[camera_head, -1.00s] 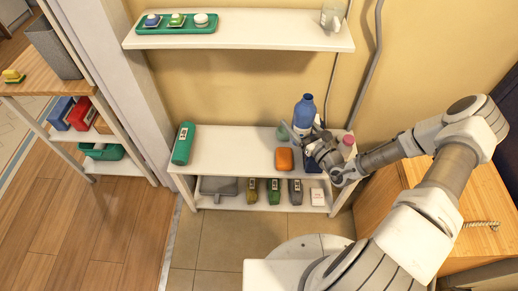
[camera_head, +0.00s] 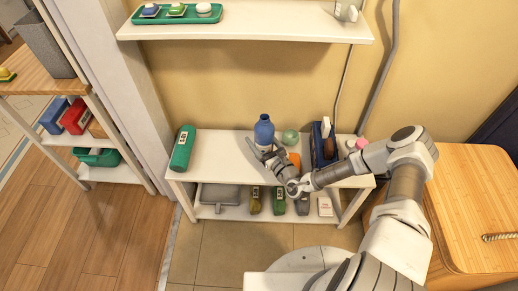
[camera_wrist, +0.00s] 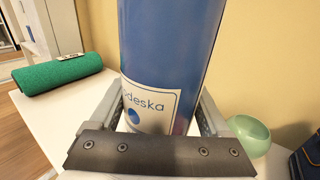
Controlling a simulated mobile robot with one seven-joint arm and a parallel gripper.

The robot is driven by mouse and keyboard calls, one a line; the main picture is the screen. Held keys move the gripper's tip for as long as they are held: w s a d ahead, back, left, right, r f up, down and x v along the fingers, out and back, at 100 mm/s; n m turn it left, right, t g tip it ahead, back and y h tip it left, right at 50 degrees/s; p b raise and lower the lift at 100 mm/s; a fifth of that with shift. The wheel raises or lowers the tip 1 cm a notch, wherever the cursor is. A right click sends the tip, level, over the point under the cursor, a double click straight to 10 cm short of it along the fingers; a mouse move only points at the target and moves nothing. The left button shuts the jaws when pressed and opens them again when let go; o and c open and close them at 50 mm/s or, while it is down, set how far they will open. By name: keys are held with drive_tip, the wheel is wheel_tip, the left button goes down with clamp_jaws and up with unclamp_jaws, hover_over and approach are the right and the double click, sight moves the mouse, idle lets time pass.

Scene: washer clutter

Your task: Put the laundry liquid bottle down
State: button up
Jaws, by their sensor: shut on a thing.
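The laundry liquid bottle (camera_head: 264,130) is blue with a pale label and stands upright at the white bench (camera_head: 222,150). My gripper (camera_head: 266,151) is shut on it from the front. In the wrist view the bottle (camera_wrist: 165,50) fills the middle, between the two fingers of my gripper (camera_wrist: 155,120). The bottle's base is hidden behind the gripper, so I cannot tell whether it touches the bench top.
A green rolled item (camera_head: 183,148) lies at the bench's left end. A pale green bowl (camera_head: 290,137), an orange item (camera_head: 295,160), a dark blue caddy (camera_head: 324,145) and pink-topped bottles (camera_head: 361,144) stand to the right. Bench top left of the bottle is clear.

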drive_tip(key=shift+a+f, duration=0.15)
drive_tip(key=shift+a, duration=0.05)
drive_tip(key=shift+f+b, duration=1.05)
drive_tip(key=shift+f, duration=0.85)
drive_tip(key=shift+f, duration=0.15)
drive_tip(key=o, duration=1.2)
drive_tip(key=shift+o, duration=0.2)
